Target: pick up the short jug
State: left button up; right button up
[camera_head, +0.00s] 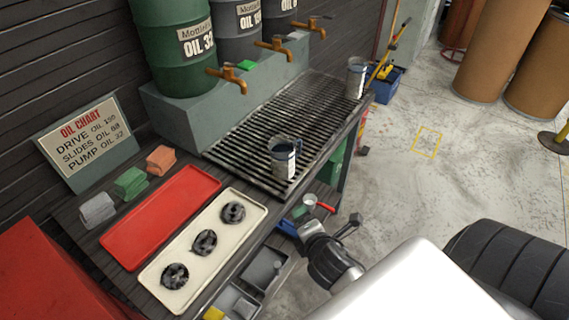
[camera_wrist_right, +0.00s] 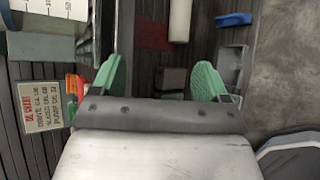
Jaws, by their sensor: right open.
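Two metal jugs stand upright on the slatted drain grate (camera_head: 250,115). The nearer jug (camera_head: 285,160) is at the grate's front end; the farther jug (camera_head: 356,78) is at its far end. The nearer one looks squatter, but the viewing angle makes their heights hard to compare. My right gripper (camera_head: 331,230) is low, beyond the bench's front edge and apart from both jugs. In the right wrist view its green-padded fingers (camera_wrist_right: 160,78) are wide apart with nothing between them. I cannot identify a jug in that view. My left gripper is not in view.
Oil drums (camera_head: 172,45) with brass taps stand behind the grate. A red tray (camera_head: 160,217) and a cream tray (camera_head: 205,243) with several dark round parts lie left of the nearer jug. Bins (camera_head: 264,268) sit below the bench edge. Open floor lies to the right.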

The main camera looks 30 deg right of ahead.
notch_tip(320, 180, up, 5)
jog(key=w+n+t, duration=0.2)
jog(key=n+t, duration=0.1)
jog(key=n, duration=0.3)
jog(key=n+t+y, duration=0.1)
jog(key=n+t, duration=0.2)
jog(key=n, duration=0.6)
send_near(288, 167)
jog(key=w, duration=0.3)
jog(key=shift+n, duration=0.3)
jog(key=w, duration=0.2)
jog(key=w+d, duration=0.1)
jog(key=w, duration=0.1)
jog(key=shift+w+d+p, duration=0.2)
jog(key=shift+w+p, duration=0.1)
jog(key=shift+w, duration=0.1)
jog(key=shift+w+r, duration=0.1)
jog(key=shift+w, duration=0.2)
jog(key=w, duration=0.3)
jog(key=w+d+p, duration=0.1)
jog(key=shift+w+r, duration=0.2)
jog(key=shift+w, duration=0.1)
jog(key=c, duration=0.8)
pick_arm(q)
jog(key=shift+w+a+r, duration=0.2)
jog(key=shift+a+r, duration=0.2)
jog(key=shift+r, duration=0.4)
pick_arm(e)
jog(key=shift+o, duration=0.2)
jog(key=shift+r, duration=0.1)
